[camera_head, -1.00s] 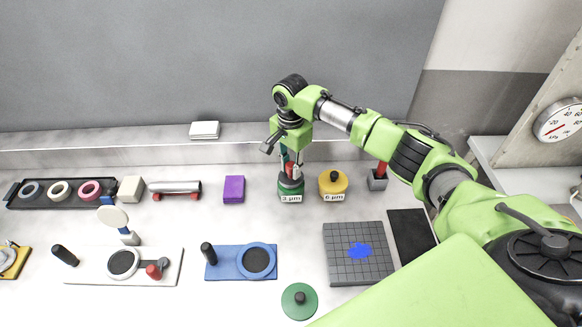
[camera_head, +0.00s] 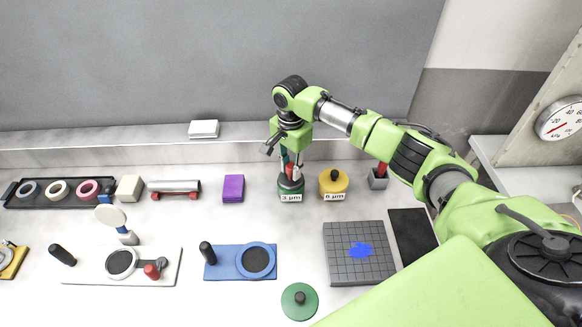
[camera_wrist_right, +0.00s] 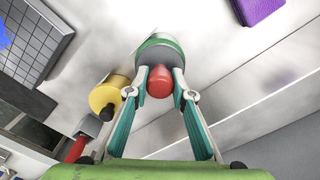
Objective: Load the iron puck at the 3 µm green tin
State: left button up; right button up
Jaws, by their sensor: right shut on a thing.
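The 3 µm green tin (camera_head: 282,190) stands at the back of the bench with its label facing front. My right gripper (camera_head: 291,164) points down over it. In the right wrist view its fingers (camera_wrist_right: 160,78) are shut on a red knob (camera_wrist_right: 160,84), which looks like the handle of the iron puck. A green lid with a black knob (camera_head: 299,301) lies at the front of the bench. My left gripper is not in view.
A yellow 6 µm tin (camera_head: 334,182) stands close right of the green tin. A grid plate with a blue patch (camera_head: 340,268), a blue board (camera_head: 228,262) and a white board (camera_head: 97,270) lie in front. A purple block (camera_head: 233,188) is to the left.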

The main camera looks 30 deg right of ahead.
aim_at(291, 166)
jog(key=shift+f, duration=0.4)
dwell(0.3)
jog(key=shift+s+f+p, duration=0.15)
jog(key=shift+f+p, duration=0.05)
jog(key=shift+p, duration=0.35)
dwell(2.2)
notch_tip(291, 166, up, 7)
jog(key=p, duration=0.9)
jog(key=shift+r, duration=0.2)
dwell(0.6)
